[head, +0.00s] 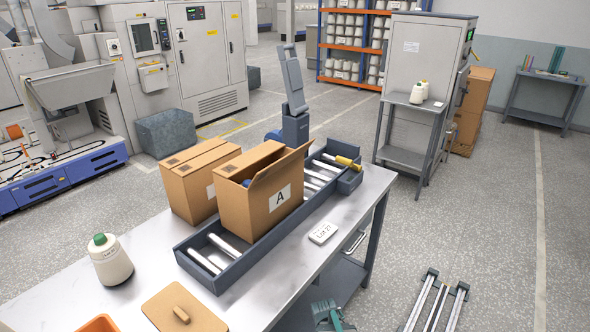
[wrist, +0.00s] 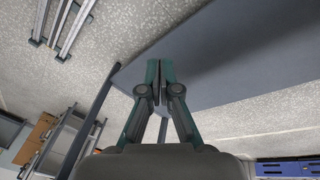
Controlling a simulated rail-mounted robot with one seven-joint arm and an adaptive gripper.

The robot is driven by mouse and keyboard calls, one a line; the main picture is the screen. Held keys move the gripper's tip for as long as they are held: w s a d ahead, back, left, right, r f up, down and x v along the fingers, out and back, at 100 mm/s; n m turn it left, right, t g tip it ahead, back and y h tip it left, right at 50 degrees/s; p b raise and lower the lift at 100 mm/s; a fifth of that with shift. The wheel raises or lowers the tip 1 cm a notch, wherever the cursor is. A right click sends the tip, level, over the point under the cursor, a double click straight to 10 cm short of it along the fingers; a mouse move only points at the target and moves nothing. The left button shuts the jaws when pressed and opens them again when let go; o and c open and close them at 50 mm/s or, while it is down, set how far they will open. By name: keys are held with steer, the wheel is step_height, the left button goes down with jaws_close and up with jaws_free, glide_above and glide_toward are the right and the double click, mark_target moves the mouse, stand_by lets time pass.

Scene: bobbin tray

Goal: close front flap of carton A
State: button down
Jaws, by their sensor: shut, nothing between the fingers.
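Carton A (head: 258,211) is a brown box with an "A" label, standing on the roller tray on the bench. Its top is partly open. One long flap (head: 283,166) on the label side stands raised and tilted outward. A small blue thing shows in the opening at its left end. My gripper (head: 328,309) is at the bottom edge of the head view, low beside the bench's front side, well away from the carton and partly cut off. In the wrist view its teal fingers (wrist: 159,83) are together and hold nothing. The carton is not in the wrist view.
A second, closed carton (head: 195,190) stands behind carton A. The grey roller tray (head: 232,275) runs under carton A. A white cone (head: 110,262), a brown lid (head: 183,308), a label plate (head: 323,233) and a yellow-handled tool (head: 345,162) are around it. Floor rails (head: 436,303) lie at right.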

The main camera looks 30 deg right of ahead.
steer(key=w+d+r+n+t+h+b, duration=0.1)
steer(key=w+d+r+t+h, duration=0.4)
steer(key=w+d+r, duration=0.8)
steer(key=w+d+r+n+t+h, duration=0.1)
steer(key=d+r+t, duration=0.2)
steer(key=r, duration=0.3)
steer(key=w+d+r+n+t+b, duration=0.1)
steer(key=d+r+t, duration=0.1)
steer(key=r, duration=0.3)
steer(key=w+d+r+n+t+h, duration=0.1)
steer(key=d+r+n+t, duration=0.15)
steer(key=r, duration=0.35)
steer(key=a+r+n+t+y, duration=0.4)
steer(key=r+n+t, duration=0.3)
steer(key=r, duration=0.5)
steer(key=n+t+y+p, duration=0.1)
steer(key=n+y+p, duration=0.4)
steer(key=n+y, duration=1.05)
glide_toward(288, 157)
steer(key=shift+m+y, duration=0.65)
steer(key=shift+m, duration=0.25)
steer(key=x, duration=0.5)
steer(key=shift+w+d, duration=0.1)
steer(key=shift+w, duration=0.45)
steer(key=shift+w+a+r+p, duration=0.3)
steer(key=shift+w+p, duration=0.1)
steer(key=shift+w, duration=0.2)
